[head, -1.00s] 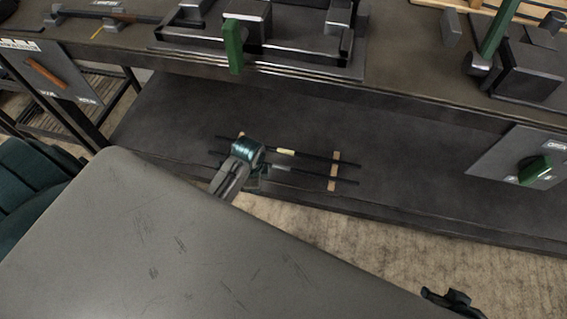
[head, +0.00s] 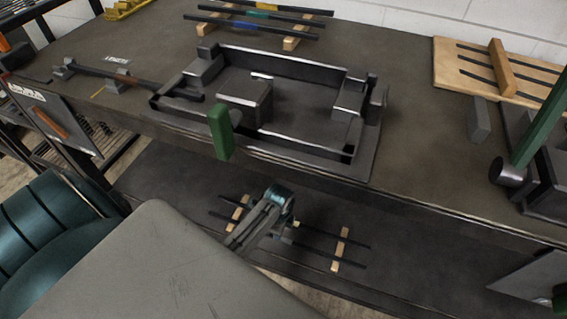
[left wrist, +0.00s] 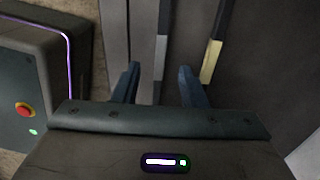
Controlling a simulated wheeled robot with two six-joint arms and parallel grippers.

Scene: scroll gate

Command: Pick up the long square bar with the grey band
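The long square bar with the grey band (left wrist: 162,48) runs between the fingers of my left gripper (left wrist: 158,78) in the left wrist view. The fingers are open, with a gap on each side of the bar. In the head view this bar (head: 325,254) lies on two wooden blocks on the lower shelf, and my left arm hides its middle. A parallel bar with a pale yellow band (left wrist: 212,60) lies beside it, outside the right-hand finger. In the head view my left gripper (head: 272,226) is over the bars, its fingertips hidden. My right gripper is out of view.
The tabletop (head: 150,60) overhangs the lower shelf. On it stand a dark frame fixture with a green handle (head: 220,133) and, at the back, banded bars on wooden blocks (head: 297,38). A wooden board (head: 445,67) is at the right.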

